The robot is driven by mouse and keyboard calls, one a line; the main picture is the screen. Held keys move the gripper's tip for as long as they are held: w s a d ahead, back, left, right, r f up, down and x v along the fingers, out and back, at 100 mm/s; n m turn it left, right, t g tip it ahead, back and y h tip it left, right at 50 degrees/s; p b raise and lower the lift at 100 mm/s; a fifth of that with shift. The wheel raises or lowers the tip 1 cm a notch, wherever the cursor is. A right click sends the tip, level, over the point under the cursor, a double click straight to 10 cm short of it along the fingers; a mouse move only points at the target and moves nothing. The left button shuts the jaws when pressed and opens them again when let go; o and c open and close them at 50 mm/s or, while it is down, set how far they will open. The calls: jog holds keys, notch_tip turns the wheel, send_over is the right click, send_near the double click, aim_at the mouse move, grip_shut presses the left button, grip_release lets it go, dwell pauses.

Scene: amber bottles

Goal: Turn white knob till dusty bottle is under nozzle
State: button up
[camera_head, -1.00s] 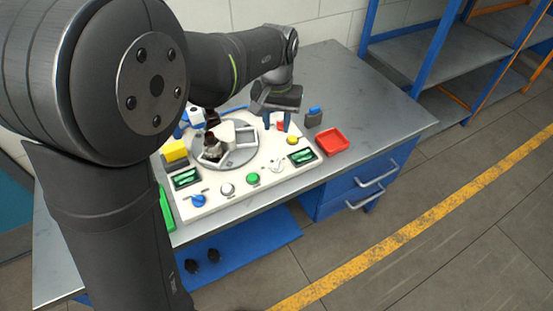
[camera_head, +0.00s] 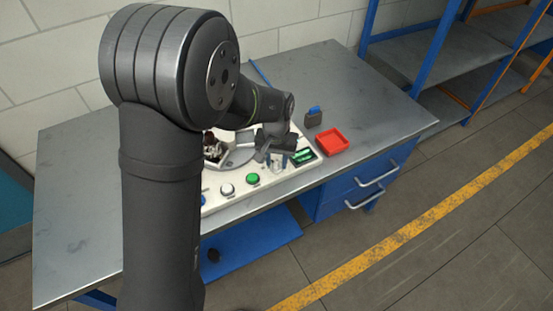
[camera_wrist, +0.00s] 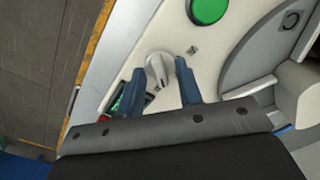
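The white knob (camera_wrist: 159,68) sits on the pale panel (camera_wrist: 215,60), with a pointed end towards my palm in the wrist view. My gripper (camera_wrist: 160,68) is open, with one blue-grey finger on each side of the knob and small gaps showing; I cannot tell how far down the fingers reach. In the head view my gripper (camera_head: 277,160) is over the panel's front right and partly hides the knob. The grey turntable (camera_head: 240,158) is half hidden by my arm. A dark bottle (camera_head: 212,140) shows on it; I cannot tell whether it is dusty. The nozzle cannot be made out.
A green button (camera_head: 253,179) and a pale button (camera_head: 227,190) lie left of my gripper. A green display (camera_head: 303,156) is just right of it. A red tray (camera_head: 332,142) and a grey block with a blue top (camera_head: 314,117) stand farther right. The table's right end is clear.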

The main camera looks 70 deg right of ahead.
aim_at(276, 163)
jog(key=shift+c, duration=0.2)
grip_shut()
jog(key=shift+m, duration=2.1)
jog(key=shift+o, duration=0.2)
grip_release()
notch_tip(276, 163, up, 18)
jog(key=shift+f, duration=0.25)
